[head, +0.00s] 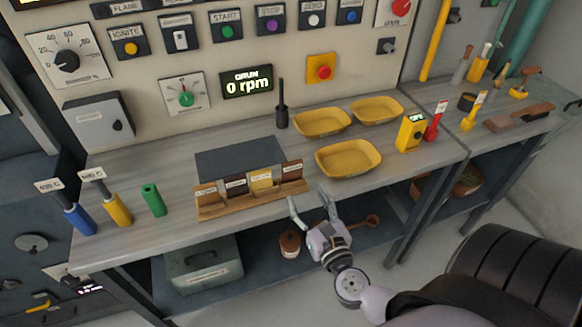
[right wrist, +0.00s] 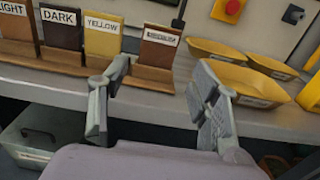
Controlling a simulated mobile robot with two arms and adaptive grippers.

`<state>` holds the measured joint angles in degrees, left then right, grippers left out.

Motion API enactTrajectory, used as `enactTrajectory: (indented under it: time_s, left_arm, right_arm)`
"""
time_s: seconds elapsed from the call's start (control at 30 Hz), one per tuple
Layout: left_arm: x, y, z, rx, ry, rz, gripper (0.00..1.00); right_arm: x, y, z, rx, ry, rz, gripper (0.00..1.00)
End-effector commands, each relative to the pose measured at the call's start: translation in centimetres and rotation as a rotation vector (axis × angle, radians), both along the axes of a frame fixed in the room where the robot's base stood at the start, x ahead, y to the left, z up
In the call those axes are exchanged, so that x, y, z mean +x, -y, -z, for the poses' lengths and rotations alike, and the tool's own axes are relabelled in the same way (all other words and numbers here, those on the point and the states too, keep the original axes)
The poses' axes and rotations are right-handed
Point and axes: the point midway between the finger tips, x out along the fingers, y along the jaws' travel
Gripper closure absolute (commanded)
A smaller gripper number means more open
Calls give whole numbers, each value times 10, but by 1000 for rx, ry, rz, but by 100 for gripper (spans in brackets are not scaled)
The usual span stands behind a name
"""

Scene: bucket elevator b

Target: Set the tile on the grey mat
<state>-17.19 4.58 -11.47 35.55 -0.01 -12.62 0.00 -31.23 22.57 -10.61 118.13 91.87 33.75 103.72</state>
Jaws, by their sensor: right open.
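The dark grey mat (head: 240,152) lies flat on the bench and nothing is seen on it. In front of it, a wooden rack (head: 252,204) holds several labelled upright tiles. They are a light tile (right wrist: 17,28), a dark tile (right wrist: 61,30), a yellow tile (right wrist: 103,38) and a reddish-brown tile (right wrist: 159,48) at the right end, whose label is hard to read. My right gripper (head: 307,202) is open and empty at the bench's front edge, just right of the rack. In the right wrist view its fingers (right wrist: 160,92) stand apart, with the reddish-brown tile beyond the gap. My left gripper is out of view.
Yellow trays (head: 348,158) stand right of the mat, and a black upright handle (head: 282,108) stands behind it. A control panel (head: 215,60) rises behind. The bench between rack and trays looks clear.

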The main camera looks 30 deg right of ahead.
Motion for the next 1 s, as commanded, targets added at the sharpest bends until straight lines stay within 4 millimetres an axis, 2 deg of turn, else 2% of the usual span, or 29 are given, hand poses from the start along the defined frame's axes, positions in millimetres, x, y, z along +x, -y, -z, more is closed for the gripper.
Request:
enactTrajectory:
  time_s: [0.03, 0.1, 0.23, 0.47, 0.67, 0.8, 1.0]
  left_arm:
    - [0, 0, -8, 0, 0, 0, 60]
    - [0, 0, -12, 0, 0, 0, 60]
    - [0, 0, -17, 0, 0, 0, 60]
    - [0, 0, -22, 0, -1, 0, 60]
    - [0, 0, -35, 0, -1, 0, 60]
    - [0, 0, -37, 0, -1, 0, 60]
    - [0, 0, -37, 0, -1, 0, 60]
  right_arm:
    - [13, 3, -6, -2, 4, 1, 43]
    - [26, 6, -5, -4, 3, 0, 43]
    - [45, 10, -3, -2, 1, -1, 43]
    - [59, 14, -1, -3, -1, -1, 43]
    - [87, 20, -4, -5, 1, 0, 43]
    - [102, 23, -1, -3, -1, -1, 43]
    - [105, 24, 1, -2, -1, -1, 43]
